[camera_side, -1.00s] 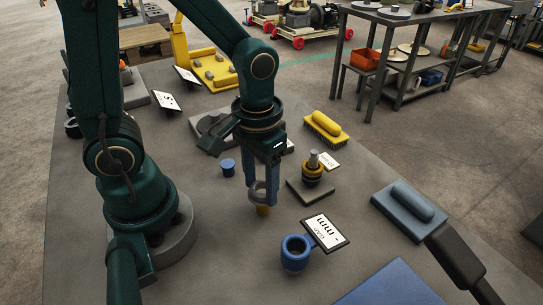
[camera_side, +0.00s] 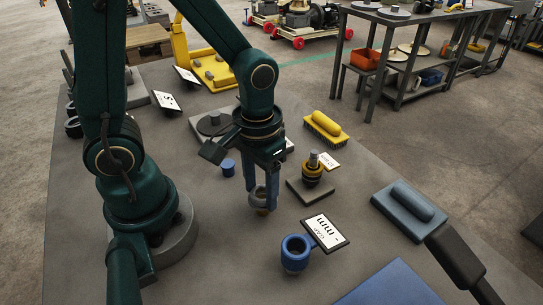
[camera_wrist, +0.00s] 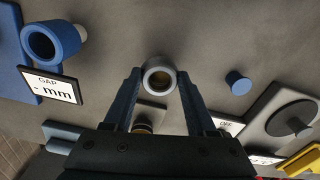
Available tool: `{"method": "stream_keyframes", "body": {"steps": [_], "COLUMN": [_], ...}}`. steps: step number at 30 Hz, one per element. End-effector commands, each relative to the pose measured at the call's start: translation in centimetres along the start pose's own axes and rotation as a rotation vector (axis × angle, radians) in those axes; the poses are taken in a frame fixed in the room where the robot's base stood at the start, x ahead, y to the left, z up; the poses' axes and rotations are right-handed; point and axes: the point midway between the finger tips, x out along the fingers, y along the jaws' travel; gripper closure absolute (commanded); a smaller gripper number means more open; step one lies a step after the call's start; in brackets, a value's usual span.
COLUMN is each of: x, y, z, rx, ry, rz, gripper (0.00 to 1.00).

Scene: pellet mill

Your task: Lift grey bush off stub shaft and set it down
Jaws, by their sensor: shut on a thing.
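My gripper (camera_side: 265,190) is shut on the grey bush (camera_side: 257,198), a short ring held between the fingertips, low over the bench. In the wrist view the bush (camera_wrist: 148,80) sits between the two fingers, with a yellowish patch showing through its bore. A small yellow piece (camera_side: 263,212) is just under the bush and mostly hidden by it; I cannot tell if they touch. The stub shaft (camera_side: 314,158) stands upright to the right on a square plate (camera_side: 300,190), with a yellow and black collar around it. The gripper is apart from it.
A blue cup (camera_side: 295,254) with a gap sign (camera_side: 325,231) stands in front. A small blue plug (camera_side: 228,168) is behind left. A yellow block (camera_side: 325,128) and a grey-blue block (camera_side: 408,203) lie right. Bare bench (camera_side: 225,240) lies left of the cup.

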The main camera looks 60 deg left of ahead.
Motion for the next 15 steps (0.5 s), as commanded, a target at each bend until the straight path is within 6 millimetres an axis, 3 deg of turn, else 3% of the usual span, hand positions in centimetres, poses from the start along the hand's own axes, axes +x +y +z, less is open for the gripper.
{"method": "stream_keyframes", "body": {"steps": [13, 14, 15], "x": [0.26, 0.26, 0.26], "y": [0.01, 0.01, 0.01], "z": [-0.04, -0.04, -0.04], "rx": [0.0, 0.0, 0.0], "ry": [0.001, 0.001, 0.001], "rz": [0.0, 0.0, 0.0], "gripper": [1.0, 0.39, 0.24]}}
